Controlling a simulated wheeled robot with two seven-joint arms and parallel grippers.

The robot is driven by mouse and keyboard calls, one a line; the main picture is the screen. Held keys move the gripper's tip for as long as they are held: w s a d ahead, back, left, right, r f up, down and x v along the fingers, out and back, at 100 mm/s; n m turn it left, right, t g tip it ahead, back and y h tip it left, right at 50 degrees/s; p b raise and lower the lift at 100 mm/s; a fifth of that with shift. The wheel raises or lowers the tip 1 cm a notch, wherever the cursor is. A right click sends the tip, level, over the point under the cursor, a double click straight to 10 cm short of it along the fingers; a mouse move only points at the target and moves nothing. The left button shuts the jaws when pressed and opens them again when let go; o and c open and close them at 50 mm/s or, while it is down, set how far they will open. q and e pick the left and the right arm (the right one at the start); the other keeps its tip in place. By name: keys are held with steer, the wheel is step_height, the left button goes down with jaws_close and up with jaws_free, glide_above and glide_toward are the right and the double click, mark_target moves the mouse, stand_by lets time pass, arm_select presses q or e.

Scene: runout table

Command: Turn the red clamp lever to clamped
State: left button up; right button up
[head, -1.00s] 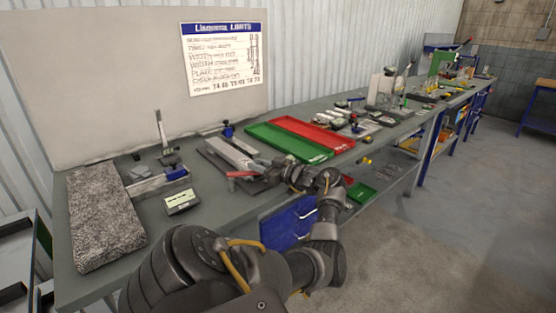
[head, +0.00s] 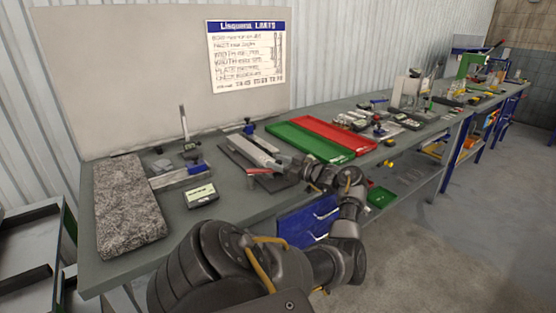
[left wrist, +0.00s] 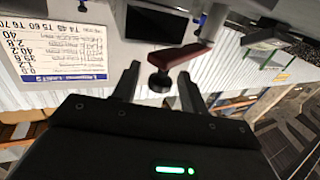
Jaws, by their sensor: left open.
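The red clamp lever (head: 259,171) sticks out at the near side of a grey fixture with a long metal bar (head: 252,151) on the bench. In the left wrist view the lever (left wrist: 182,56) is a dark red arm with a round black knob (left wrist: 160,82) at one end. My left gripper (head: 284,173) is beside the lever, on its right in the head view. In the left wrist view my left gripper (left wrist: 160,74) has its fingers apart, with the knob showing between them. I cannot tell whether a finger touches it. My right gripper is not in view.
A green tray (head: 308,143) and a red tray (head: 335,134) lie behind my gripper. A small display device (head: 201,195), a granite plate (head: 128,205) and a height gauge (head: 186,135) stand to the left. Blue drawers (head: 305,220) are below the bench edge.

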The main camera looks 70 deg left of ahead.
arm_select(q)
steer(key=shift+w+d+f, duration=0.15)
steer(key=shift+w+d, duration=0.25)
steer(key=shift+d, duration=0.05)
steer(key=b+v, duration=0.1)
steer(key=v, duration=0.4)
steer(key=shift+b, duration=0.4)
steer(key=b+v, duration=0.1)
steer(key=v, duration=0.3)
steer(key=shift+w+d, duration=0.1)
steer(key=shift+d, duration=0.2)
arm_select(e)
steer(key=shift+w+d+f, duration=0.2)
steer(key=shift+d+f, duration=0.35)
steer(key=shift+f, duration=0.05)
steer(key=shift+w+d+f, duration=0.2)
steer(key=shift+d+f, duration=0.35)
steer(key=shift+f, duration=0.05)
arm_select(q)
steer(key=shift+c, duration=0.2)
